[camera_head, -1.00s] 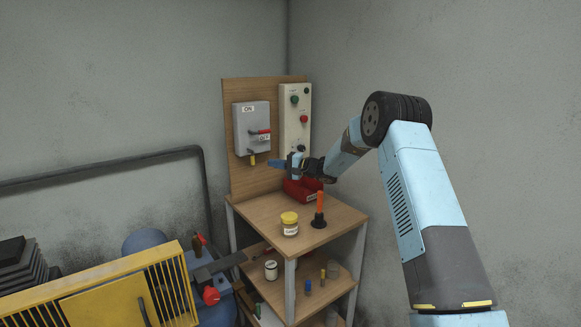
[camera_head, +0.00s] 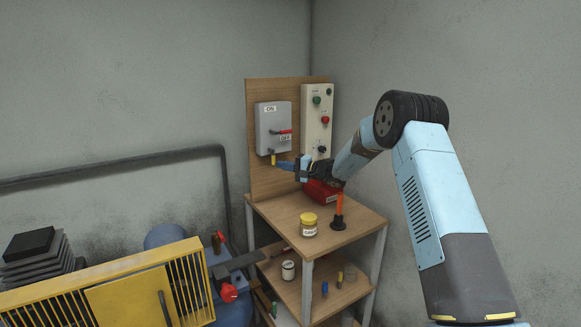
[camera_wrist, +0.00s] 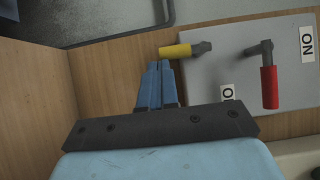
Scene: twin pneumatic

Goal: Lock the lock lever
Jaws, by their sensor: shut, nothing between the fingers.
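The lock lever, a short yellow handle (camera_head: 273,159), hangs at the lower edge of the grey switch box (camera_head: 272,117). In the wrist view the yellow lever (camera_wrist: 176,51) lies just beyond my fingertips, joined to a dark pivot at the box edge.
A control panel (camera_head: 317,113) with green and red buttons stands right of the box. Below are a red bin (camera_head: 322,191), a yellow-lidded jar (camera_head: 309,224) and an orange-handled tool (camera_head: 339,209) on the wooden shelf unit. A yellow guard (camera_head: 110,290) stands at lower left.

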